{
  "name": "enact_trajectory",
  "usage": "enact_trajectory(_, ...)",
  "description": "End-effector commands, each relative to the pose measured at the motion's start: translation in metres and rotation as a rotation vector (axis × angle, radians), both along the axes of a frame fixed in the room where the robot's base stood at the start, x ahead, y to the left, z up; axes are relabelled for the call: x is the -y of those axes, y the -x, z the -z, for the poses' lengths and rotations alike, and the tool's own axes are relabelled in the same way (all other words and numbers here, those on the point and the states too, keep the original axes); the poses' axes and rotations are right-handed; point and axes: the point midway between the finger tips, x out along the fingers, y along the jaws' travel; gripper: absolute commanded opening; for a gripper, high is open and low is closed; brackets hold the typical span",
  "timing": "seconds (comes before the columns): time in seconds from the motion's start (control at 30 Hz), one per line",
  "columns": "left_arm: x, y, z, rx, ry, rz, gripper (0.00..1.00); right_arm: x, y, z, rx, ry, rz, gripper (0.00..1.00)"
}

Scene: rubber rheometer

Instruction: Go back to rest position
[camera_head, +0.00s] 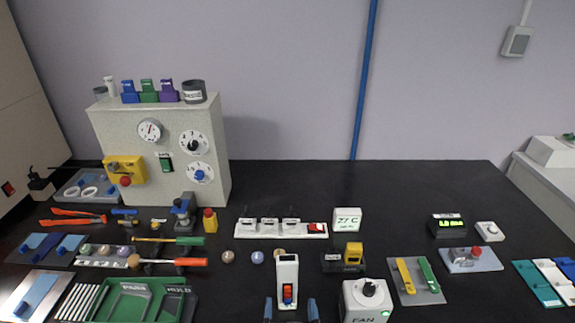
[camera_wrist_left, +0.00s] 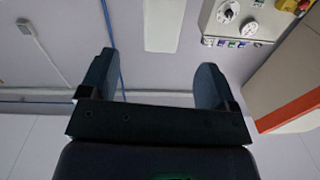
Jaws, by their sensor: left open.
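My left gripper (camera_head: 290,308) shows at the bottom middle of the head view, with only its two blue-grey fingertips visible, set apart. In the left wrist view, the left gripper (camera_wrist_left: 155,75) is open with nothing between its fingers. The rheometer box (camera_wrist_left: 240,18), with its dials, shows at the upper right of that view, apart from the fingers. My right gripper is in neither view.
A white switch unit (camera_head: 287,275) appears between the fingertips in the head view. A fan unit (camera_head: 367,298) stands to its right. The grey rheometer (camera_head: 110,135) stands at the back left. The black table (camera_head: 400,190) is bare at the back right.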

Motion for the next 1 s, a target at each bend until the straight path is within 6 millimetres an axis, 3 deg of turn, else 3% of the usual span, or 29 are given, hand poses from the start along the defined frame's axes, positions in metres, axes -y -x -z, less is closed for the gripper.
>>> enact_trajectory(0.23,0.005,-0.007,0.015,-0.144,-0.190,0.103,0.82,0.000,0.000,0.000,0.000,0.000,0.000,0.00)
enact_trajectory(0.47,-0.028,-0.016,0.036,-0.282,-0.246,0.190,0.82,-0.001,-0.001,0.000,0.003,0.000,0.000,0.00)
enact_trajectory(0.77,-0.103,-0.004,0.063,-0.381,-0.184,0.236,0.82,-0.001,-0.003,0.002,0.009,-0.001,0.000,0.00)
enact_trajectory(1.0,-0.190,0.027,0.082,-0.420,-0.055,0.170,0.82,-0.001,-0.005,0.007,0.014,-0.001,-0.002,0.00)
